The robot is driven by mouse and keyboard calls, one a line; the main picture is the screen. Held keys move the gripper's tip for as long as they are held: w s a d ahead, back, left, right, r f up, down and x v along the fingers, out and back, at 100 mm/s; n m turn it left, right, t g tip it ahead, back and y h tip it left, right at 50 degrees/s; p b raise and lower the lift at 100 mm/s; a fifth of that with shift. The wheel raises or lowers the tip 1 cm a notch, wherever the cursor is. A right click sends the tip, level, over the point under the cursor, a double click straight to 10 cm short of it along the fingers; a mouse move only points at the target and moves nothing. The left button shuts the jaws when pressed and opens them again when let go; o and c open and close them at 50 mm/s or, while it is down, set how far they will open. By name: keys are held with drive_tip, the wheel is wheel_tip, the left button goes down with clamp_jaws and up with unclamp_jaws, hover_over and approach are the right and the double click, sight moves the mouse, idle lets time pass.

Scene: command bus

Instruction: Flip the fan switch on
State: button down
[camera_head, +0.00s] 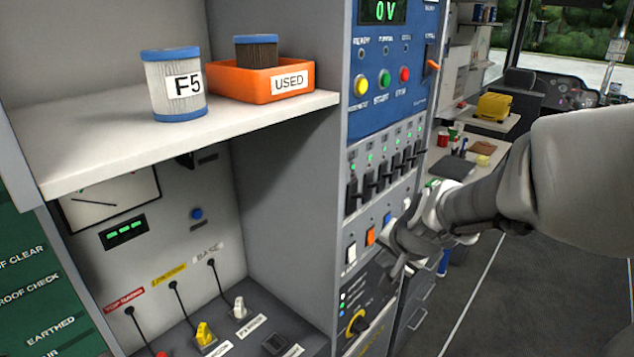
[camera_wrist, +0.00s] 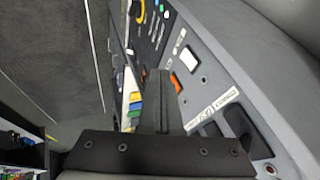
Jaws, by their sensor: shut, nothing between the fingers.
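A row of rocker switches sits on the grey panel. My gripper (camera_head: 398,270) is shut and empty, in front of the panel by the right part of this row. In the wrist view its closed fingers (camera_wrist: 157,74) lie beside the orange switch (camera_wrist: 176,82), with the white switch (camera_wrist: 180,40) beyond. Contact cannot be told.
Black breaker levers (camera_head: 385,175) stand above the switches, under a blue panel (camera_head: 390,60) with yellow, green and red buttons. A shelf (camera_head: 100,150) at left holds a filter (camera_head: 175,85) and an orange bin (camera_head: 262,82). The aisle floor at right is open.

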sight(352, 253)
drive_tip(key=w+a+f+b, duration=0.1)
drive_tip(key=w+a+f, duration=0.2)
drive_tip(key=w+f, duration=0.2)
drive_tip(key=shift+w+f+b, duration=0.35)
drive_tip(key=shift+w+f, duration=0.05)
drive_tip(key=shift+w, duration=0.35)
drive_tip(key=shift+a+f+b, duration=0.1)
drive_tip(key=shift+f+b, duration=0.05)
drive_tip(key=shift+b, duration=0.15)
drive_tip(key=shift+w+a+b, duration=0.1)
drive_tip(key=shift+w+b, duration=0.05)
drive_tip(key=shift+b, duration=0.5)
drive_tip(key=shift+r, duration=0.2)
